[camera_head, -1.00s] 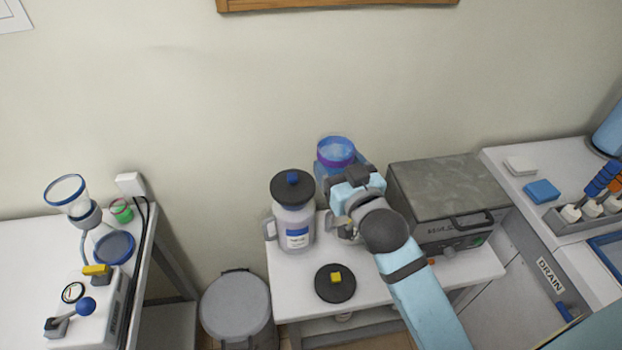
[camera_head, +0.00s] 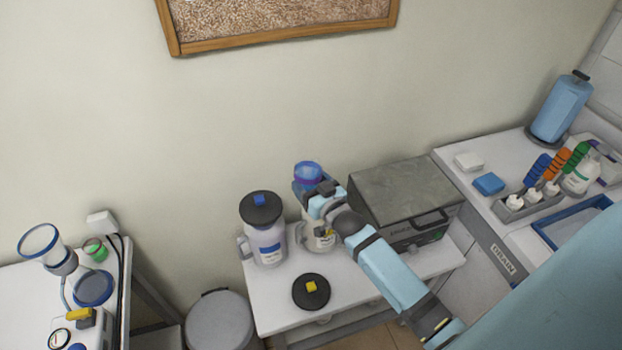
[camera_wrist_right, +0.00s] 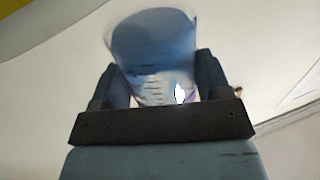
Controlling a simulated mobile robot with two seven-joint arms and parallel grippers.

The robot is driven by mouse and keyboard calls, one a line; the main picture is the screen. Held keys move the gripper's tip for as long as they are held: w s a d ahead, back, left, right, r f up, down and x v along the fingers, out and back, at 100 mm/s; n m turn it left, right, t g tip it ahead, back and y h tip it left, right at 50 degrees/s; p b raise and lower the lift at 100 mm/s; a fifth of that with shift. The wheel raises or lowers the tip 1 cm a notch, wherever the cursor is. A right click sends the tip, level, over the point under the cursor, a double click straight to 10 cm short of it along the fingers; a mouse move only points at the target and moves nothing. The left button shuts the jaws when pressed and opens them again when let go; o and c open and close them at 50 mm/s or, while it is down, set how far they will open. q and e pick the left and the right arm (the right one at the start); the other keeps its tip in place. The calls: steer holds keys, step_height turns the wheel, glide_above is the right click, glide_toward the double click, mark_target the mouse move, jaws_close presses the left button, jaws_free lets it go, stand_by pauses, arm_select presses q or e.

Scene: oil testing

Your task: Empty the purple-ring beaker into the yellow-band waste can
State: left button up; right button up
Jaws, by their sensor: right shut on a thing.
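The purple-ring beaker (camera_head: 307,174) is blue and see-through. My right gripper (camera_head: 318,194) is shut on it and holds it above the back of the small table. In the right wrist view the beaker (camera_wrist_right: 152,50) sits between the two fingers, its graduation marks showing. I cannot tell how far it tilts or whether liquid is leaving it. A pale can (camera_head: 318,240) with a yellow mark stands below the gripper, partly hidden by my arm. A black lid with a yellow knob (camera_head: 311,291) lies in front of it. My left gripper is out of view.
A lidded can with a blue label (camera_head: 266,240) stands close on the left. A grey box-shaped device (camera_head: 408,200) stands right. A round grey bin (camera_head: 219,322) is on the floor. Right counter holds a tool rack (camera_head: 528,201); left table holds a funnel stand (camera_head: 42,243).

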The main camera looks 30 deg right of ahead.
steer(key=m, duration=0.1)
steer(key=a+m+b, duration=0.1)
steer(key=m, duration=0.1)
steer(key=m+b, duration=0.1)
steer(key=shift+a+f+m, duration=0.3)
steer(key=shift+f+m, duration=0.1)
steer(key=shift+a+m+b, duration=0.1)
steer(key=shift+m+b, duration=0.5)
steer(key=shift+m, duration=0.3)
steer(key=shift+a+f+m+b, duration=0.15)
steer(key=shift+m+b, duration=0.6)
steer(key=shift+m, duration=0.75)
steer(key=shift+m+b, duration=1)
steer(key=shift+m, duration=0.6)
steer(key=shift+d+r+m, duration=0.3)
steer(key=shift+r+m, duration=0.2)
steer(key=shift+m, duration=0.3)
steer(key=shift+d+r+m+p, duration=0.15)
steer(key=shift+r+m+p, duration=0.15)
steer(key=shift+m+p, duration=0.35)
steer(key=shift+d+r+m+p, duration=0.25)
steer(key=shift+r+m+p, duration=0.1)
steer(key=shift+m+p, duration=0.4)
steer(key=shift+d+r+m+p, duration=0.4)
steer(key=shift+m+p, duration=0.55)
steer(key=shift+m, duration=0.15)
steer(key=shift+d+r+m+p, duration=0.2)
steer(key=shift+d+m+p, duration=0.2)
steer(key=shift+m, duration=0.5)
